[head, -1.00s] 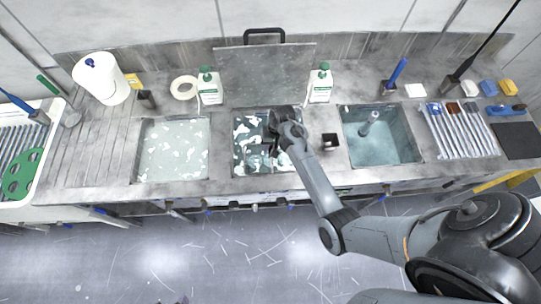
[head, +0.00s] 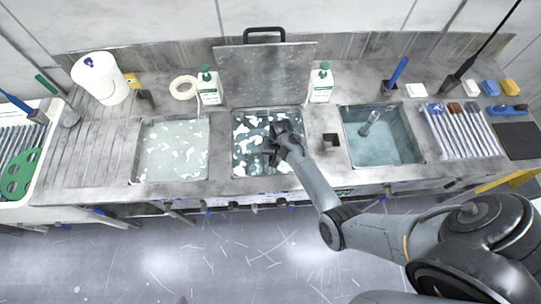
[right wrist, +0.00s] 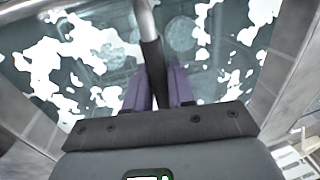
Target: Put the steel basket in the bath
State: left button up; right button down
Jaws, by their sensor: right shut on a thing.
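My right gripper (head: 277,147) is over the middle bath (head: 236,172), its arm reaching in from the right. In the right wrist view, its purple fingers (right wrist: 160,88) are shut on the dark grip of the steel basket's handle (right wrist: 151,58). The handle's metal bar rises away from the grip. Below, wire lines and pale round shapes of the basket (right wrist: 110,68) show through the liquid, partly hidden by white foam. Whether the basket rests on the bath's floor cannot be told. My left gripper is not in view.
A foamy bath (head: 172,152) lies to the left, and a clear blue one (head: 385,150) to the right. A lid panel (head: 265,75) stands behind the middle bath. Bottles (head: 321,84) (head: 209,88) flank it. A small dark holder (head: 330,141) sits right of the middle bath.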

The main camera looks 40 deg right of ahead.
jog(key=shift+w, duration=0.1)
jog(key=c, duration=1)
grip_release()
jog(key=shift+f, duration=0.1)
jog(key=shift+o, duration=0.2)
jog(key=shift+d+r, duration=0.1)
jog(key=shift+r, duration=0.4)
notch_tip(320, 180, up, 9)
jog(key=s+d+p, duration=0.1)
jog(key=d, duration=0.1)
jog(key=s+a+r+n+t, duration=0.1)
jog(key=s+a+r+n, duration=0.3)
jog(key=s, duration=0.7)
jog(key=s+a+r+n+t+h, duration=0.1)
jog(key=s+a+r+n, duration=0.4)
jog(key=s, duration=0.6)
notch_tip(320, 180, up, 2)
jog(key=shift+a+r+h, duration=0.15)
jog(key=shift+a+h, duration=0.15)
jog(key=shift+a, duration=0.95)
